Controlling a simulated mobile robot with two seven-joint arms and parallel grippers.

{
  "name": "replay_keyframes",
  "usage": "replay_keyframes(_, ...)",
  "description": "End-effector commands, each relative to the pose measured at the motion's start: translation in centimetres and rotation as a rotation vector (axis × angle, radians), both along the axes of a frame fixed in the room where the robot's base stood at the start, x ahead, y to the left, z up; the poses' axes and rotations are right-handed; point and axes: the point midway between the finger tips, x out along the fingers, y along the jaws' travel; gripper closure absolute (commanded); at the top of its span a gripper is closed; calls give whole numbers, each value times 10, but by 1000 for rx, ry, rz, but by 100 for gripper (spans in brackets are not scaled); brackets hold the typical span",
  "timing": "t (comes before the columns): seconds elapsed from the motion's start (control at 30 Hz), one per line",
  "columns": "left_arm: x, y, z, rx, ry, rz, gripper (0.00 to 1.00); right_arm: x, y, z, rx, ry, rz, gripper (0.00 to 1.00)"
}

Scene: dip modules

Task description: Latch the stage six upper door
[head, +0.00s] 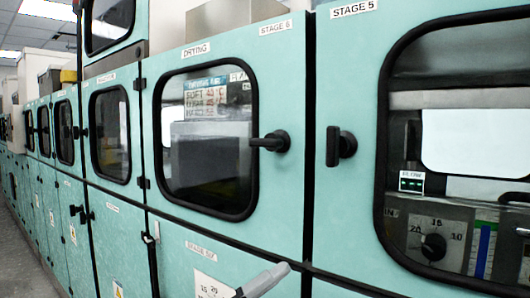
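The stage six upper door (281,80) is a teal panel labelled "DRYING" and "STAGE 6", with a black-framed window (207,160). It looks flush or nearly flush with the cabinet; I cannot tell whether it is fully closed. Its black handle (271,141) is at the right edge, with the lever lying roughly level and pointing left toward the window. Black hinges are on the door's left side.
The stage 5 door (345,55) is to the right, its black handle (333,146) standing upright. Below is a lower panel (170,262) labelled as stage six. More teal cabinets run back to the left. Open floor (22,260) shows at the far left.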

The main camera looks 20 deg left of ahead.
Motion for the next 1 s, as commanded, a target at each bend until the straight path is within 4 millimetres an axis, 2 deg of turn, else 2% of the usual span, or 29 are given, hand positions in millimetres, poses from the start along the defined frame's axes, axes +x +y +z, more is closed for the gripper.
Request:
replay_keyframes(0.03, -4, -10, 16, 85, -108, -26, 13, 1, 1, -7, 2, -1, 2, 100)
replay_keyframes(0.1, -10, -22, 33, 205, -234, -55, 13, 1, 2, -10, 3, -1, 4, 100)
replay_keyframes(0.2, -17, -36, 51, 390, -399, -76, 13, 2, 4, -15, 8, -1, 7, 100)
replay_keyframes(0.33, -19, -45, 67, 648, -581, -57, 13, 4, 6, -21, 13, -4, 7, 100)
replay_keyframes(0.47, -12, -42, 83, 911, -720, 18, 13, 4, 6, -30, 16, -2, 6, 100)
replay_keyframes(0.57, -3, -30, 100, 1110, -795, 118, 13, 4, 6, -36, 17, 1, 6, 100)
replay_keyframes(0.73, 11, 7, 144, 1414, -848, 371, 13, 5, 7, -45, 21, 3, 4, 100)
replay_keyframes(0.9, 12, 48, 193, 1595, -826, 636, 13, 7, 8, -49, 26, -2, 3, 100)
replay_keyframes(1.0, 9, 67, 213, 1647, -801, 749, 13, 8, 8, -51, 27, -1, 4, 100)
